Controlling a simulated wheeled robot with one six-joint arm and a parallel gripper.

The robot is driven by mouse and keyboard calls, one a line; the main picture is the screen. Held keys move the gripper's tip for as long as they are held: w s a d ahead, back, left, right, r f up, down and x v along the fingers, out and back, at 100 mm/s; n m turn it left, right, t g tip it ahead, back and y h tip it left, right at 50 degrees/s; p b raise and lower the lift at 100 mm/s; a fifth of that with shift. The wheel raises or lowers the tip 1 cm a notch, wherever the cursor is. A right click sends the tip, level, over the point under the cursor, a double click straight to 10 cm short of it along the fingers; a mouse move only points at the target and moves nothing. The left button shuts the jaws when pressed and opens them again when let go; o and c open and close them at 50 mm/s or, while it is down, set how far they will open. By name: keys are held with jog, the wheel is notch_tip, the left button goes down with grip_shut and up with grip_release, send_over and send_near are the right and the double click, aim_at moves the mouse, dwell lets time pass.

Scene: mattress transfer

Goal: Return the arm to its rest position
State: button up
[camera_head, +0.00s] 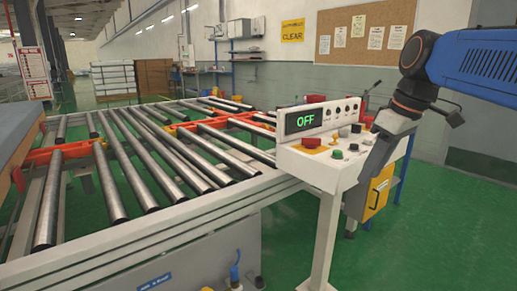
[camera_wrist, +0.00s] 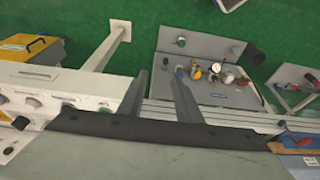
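My arm comes in from the right in the head view, and my gripper (camera_head: 366,182) points down at the right end of the white control panel (camera_head: 330,172). In the wrist view my gripper (camera_wrist: 159,78) shows two dark fingers set apart with nothing between them, so it is open. The panel shows a green "OFF" display (camera_head: 304,120) and several buttons, including a green one (camera_head: 337,154). The panel also shows at the left of the wrist view (camera_wrist: 60,88). I cannot tell whether a finger touches the panel.
A roller conveyor (camera_head: 150,234) with orange crosspieces fills the left and middle. A yellow box (camera_head: 376,193) stands below and behind the panel. A grey cabinet (camera_wrist: 205,45) with gauges shows in the wrist view. Green floor (camera_head: 455,215) is open at right.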

jog(key=s+d+f+m+t+h, duration=0.1)
jog(key=s+f+m, duration=0.3)
jog(key=s+f, duration=0.4)
jog(key=s+d+f+m+t+h, duration=0.1)
jog(key=s+f+m, duration=0.2)
jog(key=s+f, duration=0.5)
notch_tip(320, 180, down, 7)
jog(key=shift+d+f+m, duration=0.1)
jog(key=shift+d+m, duration=0.3)
dwell(0.5)
